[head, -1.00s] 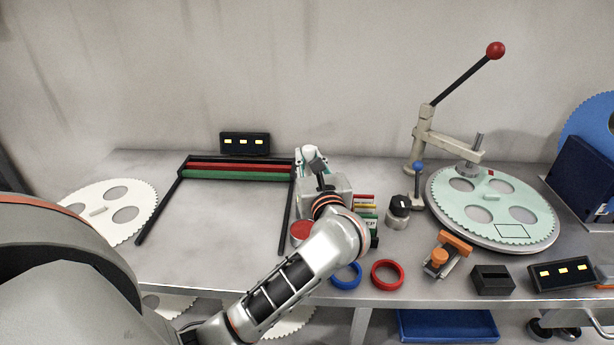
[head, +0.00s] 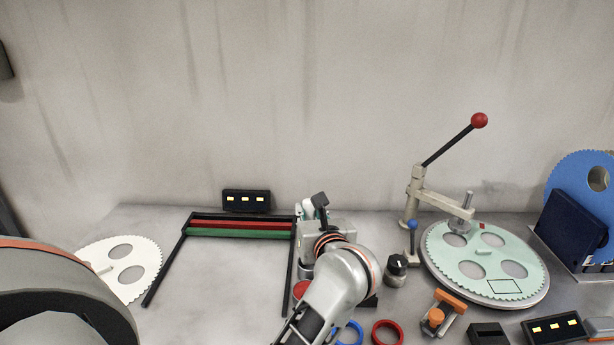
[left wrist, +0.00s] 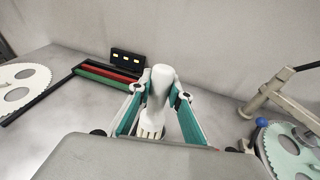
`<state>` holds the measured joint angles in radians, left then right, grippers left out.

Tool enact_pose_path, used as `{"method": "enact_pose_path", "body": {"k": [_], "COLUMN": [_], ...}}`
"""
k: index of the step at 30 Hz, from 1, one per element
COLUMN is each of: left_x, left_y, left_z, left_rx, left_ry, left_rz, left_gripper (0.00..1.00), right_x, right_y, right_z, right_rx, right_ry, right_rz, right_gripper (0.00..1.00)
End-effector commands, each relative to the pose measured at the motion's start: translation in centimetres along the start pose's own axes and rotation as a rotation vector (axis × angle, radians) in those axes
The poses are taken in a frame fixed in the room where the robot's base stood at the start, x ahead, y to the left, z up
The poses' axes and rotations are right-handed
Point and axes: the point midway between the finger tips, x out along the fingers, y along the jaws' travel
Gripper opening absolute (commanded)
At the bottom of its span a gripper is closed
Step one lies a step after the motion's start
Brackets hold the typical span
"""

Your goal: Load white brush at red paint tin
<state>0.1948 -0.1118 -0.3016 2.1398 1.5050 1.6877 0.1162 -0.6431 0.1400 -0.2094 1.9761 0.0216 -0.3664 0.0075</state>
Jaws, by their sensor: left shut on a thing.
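My left gripper (head: 309,208) is over the bench at the right side of the black frame. In the left wrist view its two teal fingers (left wrist: 158,105) are shut on the white brush (left wrist: 160,88), whose pale forked end points toward the camera. In the head view the gripper and wrist mostly hide the brush. The red paint tin (head: 301,288) stands nearer than the gripper, partly covered by my left forearm. My right gripper is not in view.
The black frame with red and green bars (head: 240,228) lies left of the gripper. A black knob (head: 396,266), an orange clamp (head: 437,314) and a lever press (head: 412,200) stand right, beside a pale green toothed disc (head: 485,262). The bench inside the frame is clear.

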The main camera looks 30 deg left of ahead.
Motion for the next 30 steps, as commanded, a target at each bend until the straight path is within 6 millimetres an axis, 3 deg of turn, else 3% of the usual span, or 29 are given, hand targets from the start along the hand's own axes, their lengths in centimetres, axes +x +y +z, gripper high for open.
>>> {"method": "enact_pose_path", "body": {"k": [1,3,8,30], "left_x": [-0.7,-1.2,-1.8,-0.4], "left_y": [0.2,0.5,0.8,0.4], "left_z": [-0.7,-1.9,-3.6,-9.4], "left_rx": [0.01,0.019,0.031,0.033], "left_ry": [0.033,0.066,0.103,0.106], "left_rz": [0.001,0.003,0.006,0.007], "left_gripper": [0.0,0.0,0.0,0.0], "right_x": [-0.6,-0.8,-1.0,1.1], "right_y": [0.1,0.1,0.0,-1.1], "right_z": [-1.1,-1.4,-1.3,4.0], "right_rx": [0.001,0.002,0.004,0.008], "right_ry": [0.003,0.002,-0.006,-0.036], "right_rz": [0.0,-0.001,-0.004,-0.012], "right_gripper": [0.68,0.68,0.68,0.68]}}
